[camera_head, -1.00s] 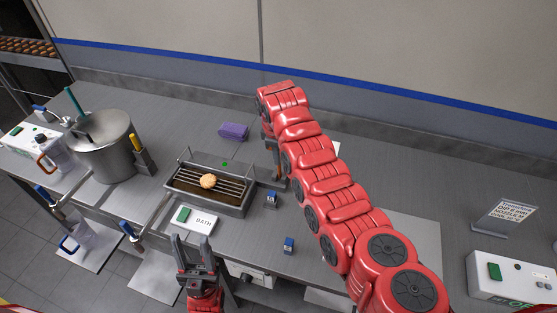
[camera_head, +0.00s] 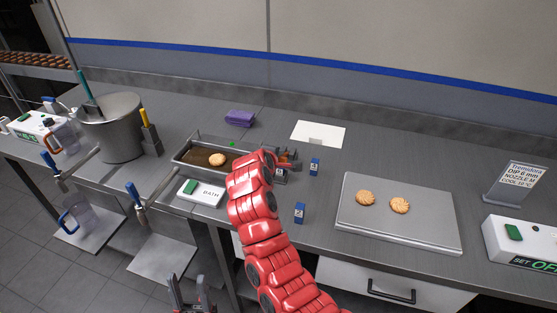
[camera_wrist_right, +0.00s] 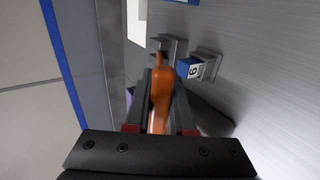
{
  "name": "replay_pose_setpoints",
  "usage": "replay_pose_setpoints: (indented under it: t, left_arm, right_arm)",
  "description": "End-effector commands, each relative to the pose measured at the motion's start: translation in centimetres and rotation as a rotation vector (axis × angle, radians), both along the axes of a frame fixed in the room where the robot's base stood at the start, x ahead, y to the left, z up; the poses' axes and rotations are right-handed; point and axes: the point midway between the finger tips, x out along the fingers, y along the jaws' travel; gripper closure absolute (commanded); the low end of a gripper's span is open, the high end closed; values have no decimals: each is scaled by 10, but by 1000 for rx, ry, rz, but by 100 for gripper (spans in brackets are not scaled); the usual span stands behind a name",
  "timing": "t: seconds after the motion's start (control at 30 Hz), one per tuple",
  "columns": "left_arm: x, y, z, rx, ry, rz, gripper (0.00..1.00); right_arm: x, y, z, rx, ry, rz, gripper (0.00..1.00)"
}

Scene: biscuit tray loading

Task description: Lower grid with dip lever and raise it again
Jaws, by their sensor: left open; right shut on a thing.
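The metal bath (camera_head: 180,163) stands left of the middle in the head view, full of dark brown liquid. A biscuit (camera_head: 217,160) lies in it at the liquid's surface. The grid bars under it no longer show, so the grid sits low in the bath. In the right wrist view, my right gripper (camera_wrist_right: 160,92) is shut on the orange dip lever (camera_wrist_right: 161,75). In the head view my red arm mostly hides this gripper at the bath's right end. My left gripper (camera_head: 190,295) is open and empty at the bottom edge, in front of the worktop.
A BATH box (camera_head: 208,194) lies before the bath. Small blue blocks (camera_head: 300,212) (camera_head: 315,166) stand right of my arm. A tray (camera_head: 400,232) with two biscuits lies right. A steel pot (camera_head: 118,130) stands left, a purple sponge (camera_head: 240,117) behind.

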Motion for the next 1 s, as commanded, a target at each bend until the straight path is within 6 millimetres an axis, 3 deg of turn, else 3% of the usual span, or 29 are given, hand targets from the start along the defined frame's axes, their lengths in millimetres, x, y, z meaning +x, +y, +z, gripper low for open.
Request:
replay_pose_setpoints:
  t: [0.03, 0.3, 0.83, 0.87, 1.0]
  left_arm:
    - [0, 0, -5, 0, 0, 0, 50]
    - [0, 0, -12, 0, 0, 0, 50]
    - [0, 0, -14, 0, 0, 0, 50]
    - [0, 0, -14, 0, 0, 0, 50]
    - [0, 0, -14, 0, 0, 0, 50]
  right_arm:
    - [-2, 2, -8, -8, -21, 3, 100]
    - [-6, 3, -14, -35, -111, 2, 100]
    - [-6, 3, -16, -39, -129, 2, 100]
    - [-6, 3, -16, -39, -129, 2, 74]
    - [-6, 3, -16, -40, -129, 1, 49]
